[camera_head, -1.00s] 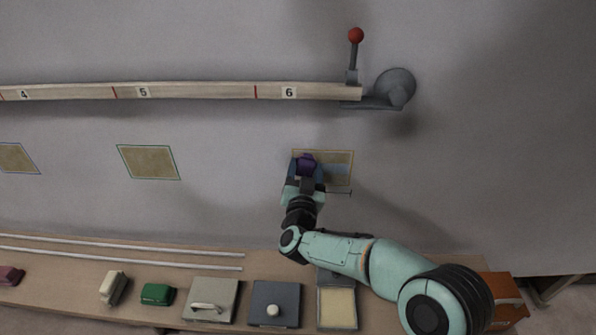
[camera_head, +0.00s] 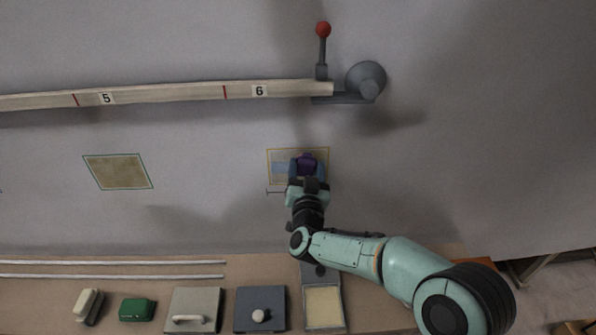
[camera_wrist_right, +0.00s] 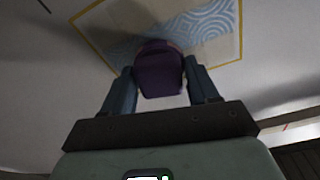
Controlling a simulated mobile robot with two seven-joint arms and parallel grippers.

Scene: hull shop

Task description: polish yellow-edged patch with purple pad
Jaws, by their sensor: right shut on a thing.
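The yellow-edged patch (camera_head: 284,169) is on the grey wall in the middle of the head view. Its left part shows blue, with tan above. My right gripper (camera_head: 307,168) is shut on the purple pad (camera_head: 306,158), which is over the right half of the patch. In the right wrist view the pad (camera_wrist_right: 158,70) is between the two fingers, in front of the patch (camera_wrist_right: 203,25). Pale-blue wavy pattern shows on both sides of it, with a tan area at upper left. The pad's face toward the wall is hidden. My left gripper is not in view.
A green-edged patch (camera_head: 118,172) is to the left. A numbered rail (camera_head: 180,93) with a red-knobbed lever (camera_head: 323,30) runs above. On the bench below are a green block (camera_head: 138,309), a cream block (camera_head: 88,306), a dark box (camera_head: 260,309) and a tray (camera_head: 308,294).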

